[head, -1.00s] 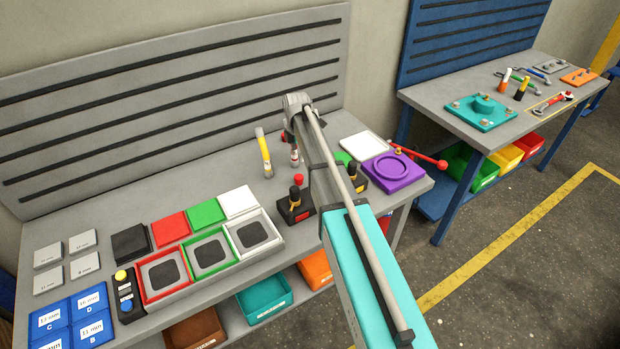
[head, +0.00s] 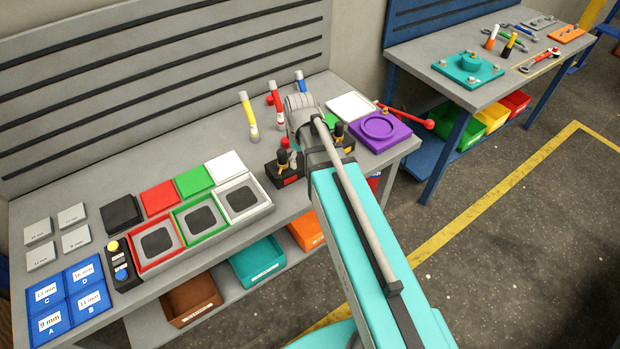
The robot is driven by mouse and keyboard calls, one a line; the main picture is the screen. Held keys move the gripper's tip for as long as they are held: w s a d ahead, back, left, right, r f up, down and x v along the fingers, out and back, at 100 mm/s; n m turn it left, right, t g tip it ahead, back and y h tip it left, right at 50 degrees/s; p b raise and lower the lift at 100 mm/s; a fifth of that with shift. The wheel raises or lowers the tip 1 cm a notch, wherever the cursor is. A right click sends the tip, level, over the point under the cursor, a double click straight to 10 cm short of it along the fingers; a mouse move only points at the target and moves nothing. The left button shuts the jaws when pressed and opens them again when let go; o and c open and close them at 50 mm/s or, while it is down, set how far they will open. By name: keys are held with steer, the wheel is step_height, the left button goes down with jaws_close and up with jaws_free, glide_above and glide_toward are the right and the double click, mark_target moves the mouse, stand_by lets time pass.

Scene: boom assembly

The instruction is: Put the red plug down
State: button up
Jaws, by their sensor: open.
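A slim upright piece with a grey top and a red middle (head: 277,101) stands on the grey bench, just left of my wrist. It looks like the red plug. It seems apart from the arm, but its foot is close to the wrist in the picture. A similar yellow piece (head: 248,113) stands to its left, and a blue one (head: 300,80) behind to its right. My arm crosses the bench from the lower right. The wrist hides my gripper, so its jaws and anything between them do not show.
Black blocks with knobs (head: 286,168) stand close to the wrist. A purple plate (head: 379,132) and a white tile (head: 350,107) lie to the right. Red, green and white framed trays (head: 240,200) line the front. Bare bench (head: 200,140) lies left of the upright pieces.

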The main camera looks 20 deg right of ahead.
steer(key=s+m, duration=0.6)
steer(key=s, duration=0.2)
steer(key=shift+s, duration=0.1)
stand_by(1.0)
